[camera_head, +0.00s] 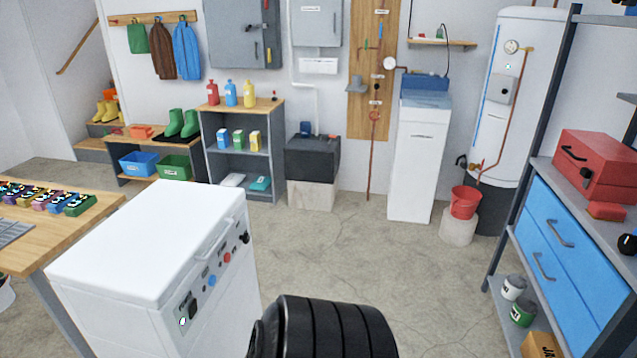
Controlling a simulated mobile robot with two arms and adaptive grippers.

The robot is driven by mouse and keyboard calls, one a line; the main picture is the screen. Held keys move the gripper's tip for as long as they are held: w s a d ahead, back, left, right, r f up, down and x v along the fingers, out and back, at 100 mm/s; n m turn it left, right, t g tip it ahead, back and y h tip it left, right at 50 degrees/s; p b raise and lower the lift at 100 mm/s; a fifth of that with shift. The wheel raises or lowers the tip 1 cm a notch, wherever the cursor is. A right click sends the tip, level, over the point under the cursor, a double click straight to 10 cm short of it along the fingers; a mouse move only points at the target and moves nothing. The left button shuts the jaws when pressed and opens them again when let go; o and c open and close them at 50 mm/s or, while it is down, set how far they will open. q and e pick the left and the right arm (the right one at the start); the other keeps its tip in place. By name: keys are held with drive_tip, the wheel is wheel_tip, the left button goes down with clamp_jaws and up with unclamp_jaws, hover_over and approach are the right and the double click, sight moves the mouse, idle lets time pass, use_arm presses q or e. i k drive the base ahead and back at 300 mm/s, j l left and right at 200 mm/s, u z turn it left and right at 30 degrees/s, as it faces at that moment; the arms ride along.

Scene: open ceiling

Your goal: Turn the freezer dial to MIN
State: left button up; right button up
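The white chest freezer (140,240) stands at the front left with its lid shut. The panel markings are too small to read, so I cannot tell the MIN mark or the dial's setting. A black ribbed part, probably of my own arm, shows at the bottom centre, right of the freezer. Neither gripper's fingers are in view.
A wooden table (75,234) with small coloured objects stands left of the freezer. A metal rack with a blue drawer unit (570,245) and red toolbox (597,165) is at the right. A red bucket (464,202) stands farther back. The concrete floor (345,245) between is clear.

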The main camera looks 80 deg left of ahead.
sight(246, 238)
drive_tip(key=u, duration=3.8)
drive_tip(key=i+l, duration=0.1)
drive_tip(key=l, duration=0.2)
drive_tip(key=i+l, duration=0.1)
drive_tip(key=l, duration=0.15)
drive_tip(key=i+l+u, duration=0.1)
drive_tip(key=l, duration=0.2)
